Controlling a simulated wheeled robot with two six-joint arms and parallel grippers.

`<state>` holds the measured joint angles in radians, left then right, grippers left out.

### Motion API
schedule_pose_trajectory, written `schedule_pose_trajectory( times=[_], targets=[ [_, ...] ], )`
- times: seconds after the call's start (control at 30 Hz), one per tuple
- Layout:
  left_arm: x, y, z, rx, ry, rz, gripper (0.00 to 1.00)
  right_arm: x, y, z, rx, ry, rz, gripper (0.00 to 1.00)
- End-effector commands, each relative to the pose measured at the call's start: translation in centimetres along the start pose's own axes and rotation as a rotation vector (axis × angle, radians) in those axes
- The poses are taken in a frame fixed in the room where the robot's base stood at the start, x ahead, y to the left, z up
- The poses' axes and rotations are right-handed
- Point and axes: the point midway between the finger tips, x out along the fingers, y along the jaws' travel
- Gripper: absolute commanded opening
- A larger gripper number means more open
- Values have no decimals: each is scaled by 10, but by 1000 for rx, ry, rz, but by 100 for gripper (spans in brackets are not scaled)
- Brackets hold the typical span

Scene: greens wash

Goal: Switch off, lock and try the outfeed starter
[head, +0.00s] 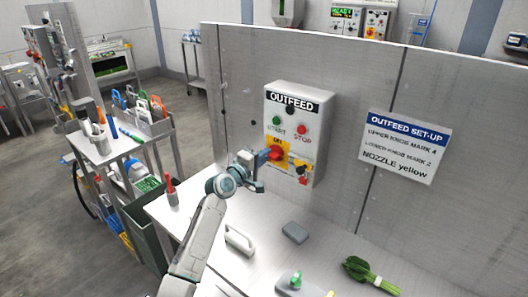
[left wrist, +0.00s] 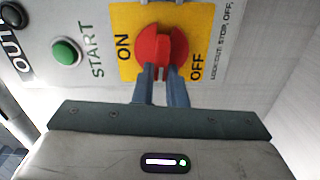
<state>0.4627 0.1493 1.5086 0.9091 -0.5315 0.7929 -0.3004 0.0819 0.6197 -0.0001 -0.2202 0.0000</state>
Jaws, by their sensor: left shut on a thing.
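The OUTFEED starter box (head: 315,108) is mounted on the grey panel, with a green START button (head: 276,121) and a red STOP button (head: 301,129). Below them is a red rotary switch (head: 276,153) on a yellow plate marked ON and OFF. My left gripper (head: 264,158) reaches it from the left. In the left wrist view its two fingers (left wrist: 162,80) are shut on the red switch (left wrist: 160,46), with ON on one side and OFF on the other. I cannot tell which mark the switch points to. Small red, yellow and black items (head: 301,176) show at the box's lower right. My right gripper is out of view.
An OUTFEED SET-UP sign (head: 405,145) hangs right of the box. On the bench (head: 340,262) lie a white handle-shaped item (head: 239,240), a grey block (head: 295,232) and bundled greens (head: 370,275). A trolley with coloured tools (head: 145,118) stands left.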

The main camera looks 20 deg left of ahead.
Motion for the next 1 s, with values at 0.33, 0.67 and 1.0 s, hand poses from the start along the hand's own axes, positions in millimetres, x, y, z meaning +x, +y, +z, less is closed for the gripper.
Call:
schedule_pose_trajectory(
  times=[0.33,0.67,1.0],
  targets=[
    [0,-2,0,-96,0,0,0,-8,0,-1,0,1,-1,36],
    [0,-2,0,-105,0,0,0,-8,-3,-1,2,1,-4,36],
    [0,-2,0,-104,0,0,33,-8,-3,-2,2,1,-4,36]
  ],
)
